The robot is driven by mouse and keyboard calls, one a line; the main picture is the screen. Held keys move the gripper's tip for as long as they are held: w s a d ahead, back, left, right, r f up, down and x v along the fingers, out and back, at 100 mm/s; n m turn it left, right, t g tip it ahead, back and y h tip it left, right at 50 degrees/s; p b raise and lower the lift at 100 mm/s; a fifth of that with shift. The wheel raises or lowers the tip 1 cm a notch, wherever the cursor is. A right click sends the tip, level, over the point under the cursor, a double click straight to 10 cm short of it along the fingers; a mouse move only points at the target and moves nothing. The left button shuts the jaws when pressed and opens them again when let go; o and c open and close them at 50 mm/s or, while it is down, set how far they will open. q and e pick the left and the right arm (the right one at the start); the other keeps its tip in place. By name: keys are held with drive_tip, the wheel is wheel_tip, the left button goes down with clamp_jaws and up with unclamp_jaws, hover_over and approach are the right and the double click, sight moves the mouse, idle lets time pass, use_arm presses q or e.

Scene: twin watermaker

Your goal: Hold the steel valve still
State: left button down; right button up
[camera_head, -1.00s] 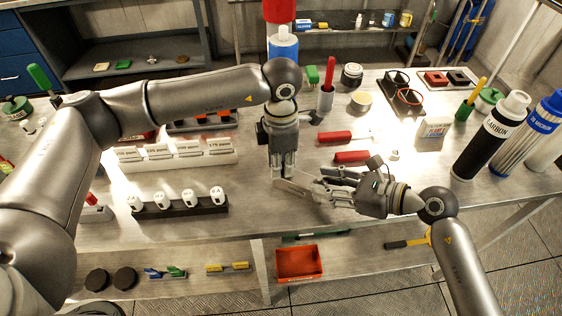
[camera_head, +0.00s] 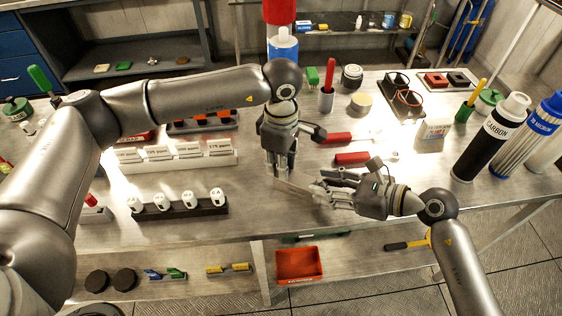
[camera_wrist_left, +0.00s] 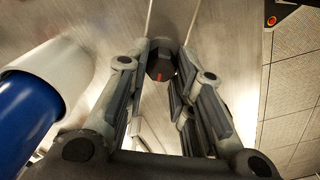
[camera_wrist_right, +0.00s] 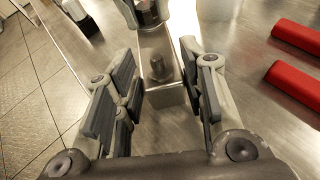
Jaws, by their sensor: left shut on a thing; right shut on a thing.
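The steel valve (camera_wrist_right: 163,96) is a narrow, bright metal body with a short round stud, seen between the fingers in the right wrist view. In the head view a thin steel part (camera_head: 293,187) of it shows between the two grippers. My right gripper (camera_head: 322,190) is shut on the valve from the right, low over the bench. My left gripper (camera_head: 279,174) points down at the valve's left end. It is shut on a dark round piece with a red mark (camera_wrist_left: 160,66). The fingers hide how that piece joins the valve.
Two red-handled tools (camera_head: 352,158) lie behind the right gripper. A white labelled rack (camera_head: 190,162) and a black block with white caps (camera_head: 180,208) stand to the left. A black carbon bottle (camera_head: 490,140) stands to the right. The bench's front edge is close.

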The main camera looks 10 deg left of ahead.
use_arm(q)
drive_tip(key=shift+s+d, duration=0.2)
use_arm(e)
drive_tip(key=shift+w, duration=0.1)
use_arm(q)
drive_tip(key=c, duration=1.4)
unclamp_jaws()
drive_tip(key=shift+o, duration=0.8)
drive_tip(key=shift+w+a, duration=0.1)
wheel_tip(320, 180, up, 12)
use_arm(e)
drive_tip(key=o, duration=1.4)
